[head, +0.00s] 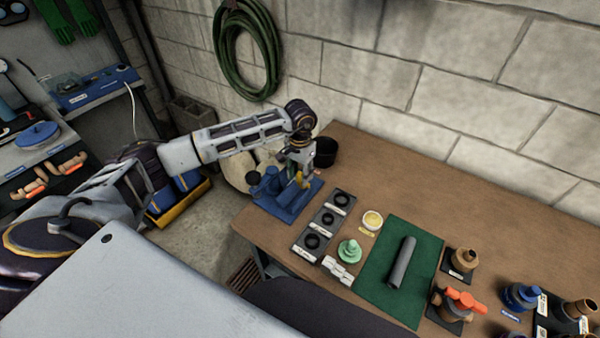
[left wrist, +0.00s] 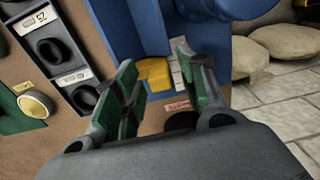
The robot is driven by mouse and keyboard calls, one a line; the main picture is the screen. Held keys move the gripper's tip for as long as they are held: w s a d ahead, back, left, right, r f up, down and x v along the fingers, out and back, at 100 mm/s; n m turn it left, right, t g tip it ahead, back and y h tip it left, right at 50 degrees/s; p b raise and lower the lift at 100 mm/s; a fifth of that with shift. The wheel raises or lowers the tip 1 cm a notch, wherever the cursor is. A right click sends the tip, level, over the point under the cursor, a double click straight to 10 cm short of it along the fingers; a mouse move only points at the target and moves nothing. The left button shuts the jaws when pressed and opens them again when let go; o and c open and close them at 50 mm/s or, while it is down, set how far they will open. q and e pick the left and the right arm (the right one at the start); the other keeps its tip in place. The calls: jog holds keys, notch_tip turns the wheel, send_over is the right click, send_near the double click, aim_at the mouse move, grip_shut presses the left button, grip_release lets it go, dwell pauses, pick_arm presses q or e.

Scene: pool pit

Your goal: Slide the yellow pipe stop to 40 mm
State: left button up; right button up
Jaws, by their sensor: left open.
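The yellow pipe stop (head: 299,179) sits on the blue fixture (head: 283,205) at the table's left end. In the left wrist view the yellow stop (left wrist: 155,74) shows as a small block against the blue fixture (left wrist: 138,25), with a pale marked strip beside it; its marks are too small to read. My left gripper (head: 304,168) is over the fixture, right at the stop. In the left wrist view its two green-padded fingers (left wrist: 156,68) are apart, with the stop seen between them. I cannot tell whether either finger touches it. My right gripper is not in view.
A black rack with dark rings (head: 320,226) stands beside the fixture, and a black cup (head: 325,152) behind it. A green mat (head: 377,272) with a grey pipe (head: 402,262) lies farther right. The block wall runs along the table's back.

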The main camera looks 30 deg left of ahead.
pick_arm(q)
grip_shut()
dwell(0.3)
jog(key=shift+w+d+f+b, duration=0.1)
jog(key=shift+w+b, duration=0.45)
jog(key=shift+w, duration=0.05)
jog(key=shift+w+d+f+b, duration=0.1)
jog(key=shift+w+b, duration=0.4)
jog(key=shift+w, duration=0.05)
jog(key=shift+w+r+b, duration=0.15)
jog(key=shift+w+b, duration=0.3)
jog(key=shift+w, duration=0.2)
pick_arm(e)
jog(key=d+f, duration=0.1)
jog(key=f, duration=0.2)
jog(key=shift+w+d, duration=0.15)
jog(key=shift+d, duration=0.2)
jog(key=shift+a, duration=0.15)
